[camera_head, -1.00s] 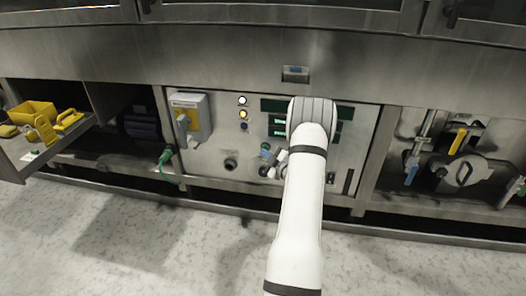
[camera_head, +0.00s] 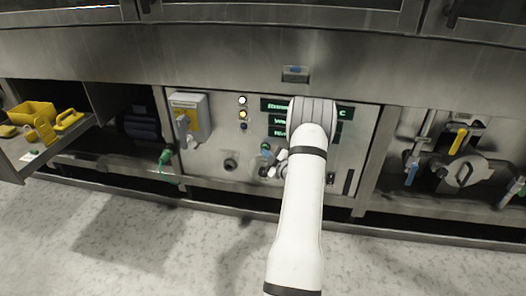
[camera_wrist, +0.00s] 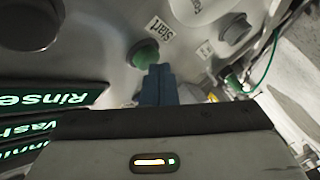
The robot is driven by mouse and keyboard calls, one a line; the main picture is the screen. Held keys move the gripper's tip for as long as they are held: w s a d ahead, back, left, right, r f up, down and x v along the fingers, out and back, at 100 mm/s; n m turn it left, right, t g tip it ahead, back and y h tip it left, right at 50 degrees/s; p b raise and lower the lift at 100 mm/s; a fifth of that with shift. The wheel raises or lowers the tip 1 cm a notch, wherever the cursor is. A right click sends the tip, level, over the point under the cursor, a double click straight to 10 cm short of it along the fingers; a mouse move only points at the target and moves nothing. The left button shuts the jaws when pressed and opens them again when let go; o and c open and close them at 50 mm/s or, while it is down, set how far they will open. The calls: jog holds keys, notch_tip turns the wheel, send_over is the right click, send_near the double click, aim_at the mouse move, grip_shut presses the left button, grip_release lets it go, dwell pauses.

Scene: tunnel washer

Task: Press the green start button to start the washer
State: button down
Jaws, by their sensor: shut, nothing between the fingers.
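The green start button (camera_wrist: 143,54) is in the wrist view, next to a white "Start" label (camera_wrist: 161,28). My gripper (camera_wrist: 161,72) is shut and empty, its blue fingertips right beside the lower edge of the button. I cannot tell whether they touch it. In the head view my white arm covers part of the washer's control panel (camera_head: 205,160), and the button is too small to make out surely. Green text is lit on the panel's displays (camera_head: 275,105); the wrist view shows "Rinse" and "Wash" lines (camera_wrist: 45,100).
A grey switch box (camera_head: 189,112) and indicator lights (camera_head: 242,101) are on the panel's left. A drawer with yellow items (camera_head: 38,113) stands open at far left. A yellow-handled valve (camera_head: 458,141) is at right. The speckled floor in front is clear.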

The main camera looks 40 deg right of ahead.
jog(key=shift+s+a, duration=0.55)
jog(key=shift+a, duration=0.05)
jog(key=shift+s+a+b, duration=0.4)
jog(key=shift+s+a, duration=1.2)
jog(key=shift+a, duration=0.3)
jog(key=shift+r, duration=0.1)
